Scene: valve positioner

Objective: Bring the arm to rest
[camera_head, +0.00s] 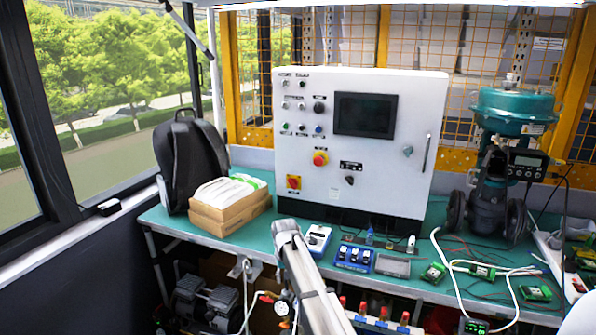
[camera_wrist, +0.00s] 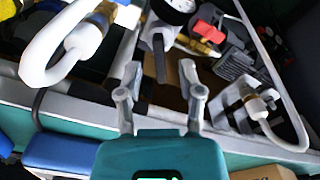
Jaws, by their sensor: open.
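My arm (camera_head: 305,280) shows in the head view as a grey link at the front edge of the teal bench, slanting down to the bottom of the picture. My gripper is not to be made out in that view. In the wrist view my gripper (camera_wrist: 158,92) has its two grey fingers apart, with nothing held between them. Beyond the fingers are a dial gauge (camera_wrist: 172,8) and a thick white hose (camera_wrist: 45,55). I cannot tell how far the fingers are from these fittings.
The teal bench (camera_head: 168,222) carries a white control cabinet (camera_head: 380,185), a teal-topped valve (camera_head: 515,110), cardboard boxes (camera_head: 232,212), a black backpack (camera_head: 190,160) and small green boards (camera_head: 480,270). A compressor (camera_head: 205,300) and piping crowd the space below the bench.

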